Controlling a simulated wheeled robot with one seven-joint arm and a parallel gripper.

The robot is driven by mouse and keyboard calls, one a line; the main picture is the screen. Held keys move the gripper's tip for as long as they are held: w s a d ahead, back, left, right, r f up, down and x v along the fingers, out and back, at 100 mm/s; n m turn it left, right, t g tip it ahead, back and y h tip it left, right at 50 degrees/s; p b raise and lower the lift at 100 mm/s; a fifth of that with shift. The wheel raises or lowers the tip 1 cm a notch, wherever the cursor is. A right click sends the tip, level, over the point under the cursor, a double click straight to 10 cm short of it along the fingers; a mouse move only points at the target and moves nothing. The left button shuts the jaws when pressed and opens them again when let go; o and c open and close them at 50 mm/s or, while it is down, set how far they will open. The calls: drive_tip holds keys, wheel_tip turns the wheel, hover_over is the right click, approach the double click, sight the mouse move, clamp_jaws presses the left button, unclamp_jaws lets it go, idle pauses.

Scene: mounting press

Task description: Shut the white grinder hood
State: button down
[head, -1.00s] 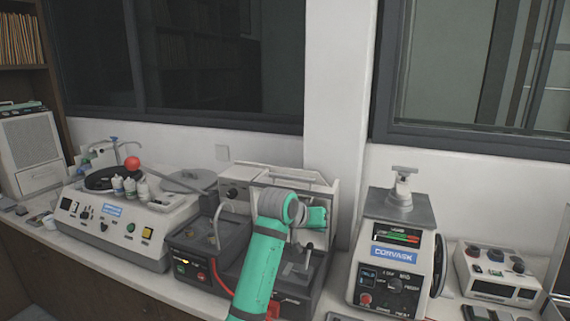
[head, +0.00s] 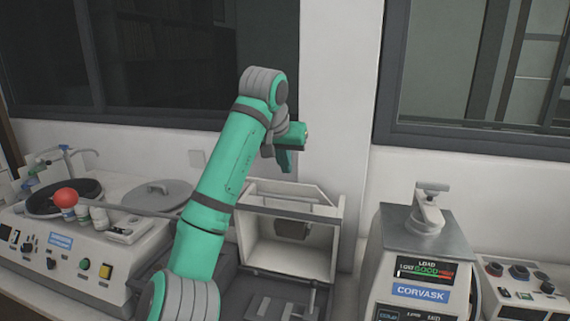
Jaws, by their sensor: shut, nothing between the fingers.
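The white grinder hood (head: 335,235) stands raised at the back of the dark grey machine in the middle, its hollow inside facing me. A thin bar crosses near its top, and a dark grey block shows inside it. My gripper (head: 287,165) is above the hood, near its upper edge in the picture and apparently clear of it. It is shut and empty. The fingertips are small and partly hidden by my wrist. My teal arm covers the left part of the machine. The machine's dark bed (head: 270,300) lies open below the hood.
A white press (head: 420,262) with a lit display stands close on the right. A polishing machine (head: 70,250) with a red ball (head: 66,197) and small bottles is on the left. The wall and window are behind.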

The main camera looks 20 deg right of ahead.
hover_over(287, 203)
drive_tip(key=w+d, duration=0.1)
drive_tip(key=w, duration=0.1)
drive_tip(key=f, duration=0.5)
drive_tip(key=shift+s+d+f, duration=0.15)
drive_tip(key=shift+s+f, duration=0.1)
drive_tip(key=shift+f, duration=0.15)
drive_tip(key=shift+s+a+f, duration=0.15)
drive_tip(key=shift+s+a, duration=0.45)
drive_tip(key=shift+s, duration=0.2)
drive_tip(key=shift+s+a+f, duration=0.25)
drive_tip(key=shift+s+a, duration=0.25)
drive_tip(key=shift+s, duration=0.3)
